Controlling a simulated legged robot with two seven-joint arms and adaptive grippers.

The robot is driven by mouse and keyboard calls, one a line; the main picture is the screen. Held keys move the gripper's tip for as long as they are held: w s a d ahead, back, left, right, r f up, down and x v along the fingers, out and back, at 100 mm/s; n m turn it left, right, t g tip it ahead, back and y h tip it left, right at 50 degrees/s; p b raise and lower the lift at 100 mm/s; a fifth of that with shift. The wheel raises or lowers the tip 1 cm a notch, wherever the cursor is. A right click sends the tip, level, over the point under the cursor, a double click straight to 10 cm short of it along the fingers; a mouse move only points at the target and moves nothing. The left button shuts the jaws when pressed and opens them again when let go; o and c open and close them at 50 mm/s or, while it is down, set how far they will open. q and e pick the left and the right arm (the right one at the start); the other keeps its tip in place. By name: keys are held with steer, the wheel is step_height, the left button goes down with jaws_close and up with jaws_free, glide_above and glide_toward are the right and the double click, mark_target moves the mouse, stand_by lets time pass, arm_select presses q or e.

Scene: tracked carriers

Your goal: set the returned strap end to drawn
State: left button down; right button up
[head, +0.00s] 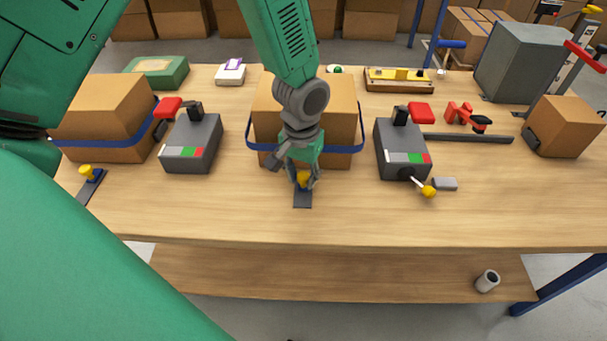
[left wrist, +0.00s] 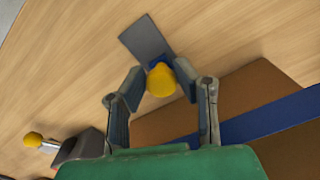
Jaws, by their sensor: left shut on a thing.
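A yellow knob on a blue block (head: 303,181) sits on a short dark track (head: 303,200) in front of the middle cardboard box (head: 343,92). A blue strap (head: 357,148) runs round this box. My left gripper (head: 302,183) reaches down over the knob and is shut on it. In the left wrist view the yellow knob (left wrist: 161,80) is between the fingertips (left wrist: 160,82), with the dark track (left wrist: 146,38) beyond. A similar yellow knob (head: 86,171) on a dark track is by the left strapped box (head: 103,117). No label shows which end is the returned one. My right gripper is out of view.
A grey control box (head: 196,145) stands left of the middle box, another (head: 400,145) right of it, with a yellow-tipped lever (head: 428,190). Behind are a green case (head: 158,71) and a yellow level (head: 398,78). The table's front strip (head: 200,215) is clear.

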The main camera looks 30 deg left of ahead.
mark_target(304, 203)
arm_select(q)
steer(key=shift+s+a+f+p, duration=0.1)
steer(key=shift+s+f+p, duration=0.05)
steer(key=shift+s+p, duration=0.15)
steer(key=shift+s+d+p, duration=0.4)
steer(key=shift+s+d, duration=0.6)
steer(key=shift+s, duration=0.05)
steer(key=shift+s+d+r, duration=0.1)
steer(key=shift+d+r, duration=0.1)
steer(key=shift+d, duration=0.3)
steer(key=c, duration=1.3)
jaws_free()
steer(key=shift+a+f, duration=0.1)
steer(key=shift+a, duration=0.35)
steer(key=shift+o, duration=0.2)
steer(key=shift+d, duration=0.2)
steer(key=shift+r, duration=0.3)
step_height(304, 203, up, 11)
steer(key=shift+w+r, duration=0.2)
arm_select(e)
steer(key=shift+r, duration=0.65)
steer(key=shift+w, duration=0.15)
